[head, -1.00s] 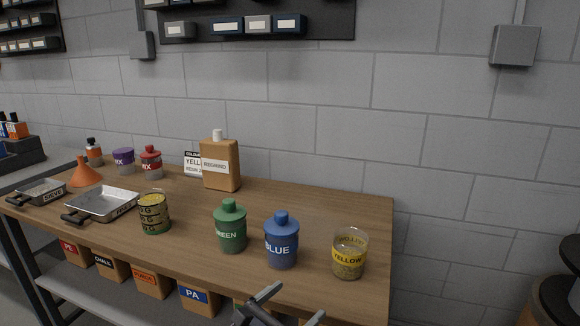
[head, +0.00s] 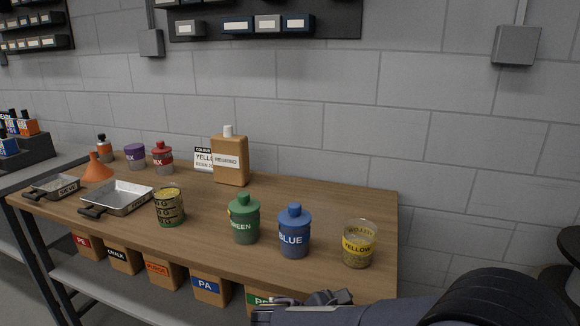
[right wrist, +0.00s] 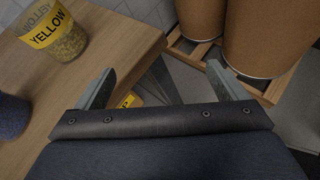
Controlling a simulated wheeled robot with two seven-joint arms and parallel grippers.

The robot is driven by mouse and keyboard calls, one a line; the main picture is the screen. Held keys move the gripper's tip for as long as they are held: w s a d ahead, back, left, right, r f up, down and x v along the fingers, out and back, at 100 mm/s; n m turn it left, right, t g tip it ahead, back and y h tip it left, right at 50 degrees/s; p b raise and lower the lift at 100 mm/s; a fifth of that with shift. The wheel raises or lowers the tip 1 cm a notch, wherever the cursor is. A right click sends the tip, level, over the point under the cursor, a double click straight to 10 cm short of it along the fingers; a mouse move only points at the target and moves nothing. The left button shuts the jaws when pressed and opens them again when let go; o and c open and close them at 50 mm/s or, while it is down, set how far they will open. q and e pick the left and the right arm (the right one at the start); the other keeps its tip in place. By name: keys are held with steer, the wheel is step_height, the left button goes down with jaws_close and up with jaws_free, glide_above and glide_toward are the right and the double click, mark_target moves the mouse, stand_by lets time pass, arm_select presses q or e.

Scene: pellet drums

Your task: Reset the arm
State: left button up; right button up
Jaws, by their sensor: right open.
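My right gripper (right wrist: 158,88) is open and empty in the right wrist view, its two fingers spread past the table's corner. In the head view my right arm comes in from the lower right, with the gripper (head: 300,305) low in front of the table's front edge; its fingers are hard to make out there. My left gripper is not in view. On the wooden table (head: 320,200) stand a green drum (head: 244,222), a blue drum (head: 294,235) and a clear YELLOW jar (head: 359,246) with pellets, all upright and apart from my gripper.
A banded pellet jar (head: 169,207), metal trays (head: 118,198), an orange funnel (head: 97,170) and a brown bottle (head: 230,163) stand further left. Labelled bins (head: 211,289) sit on the shelf below. Brown drums (right wrist: 265,45) stand beyond the table's corner. The table's right back is clear.

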steer(key=s+d+m+g+y+p, duration=0.2)
steer(key=s+d+m+g+y, duration=0.3)
steer(key=s+d+m+y, duration=0.35)
steer(key=s+r+m+t+y+p, duration=0.1)
steer(key=s+r+m+t+y, duration=0.1)
steer(key=s+m, duration=0.4)
steer(key=s+r+m+t+y+p, duration=0.2)
steer(key=s+r+m+y, duration=0.1)
steer(key=s+m, duration=0.3)
steer(key=a+m, duration=0.1)
steer(key=m, duration=0.1)
steer(key=shift+m+y, duration=0.35)
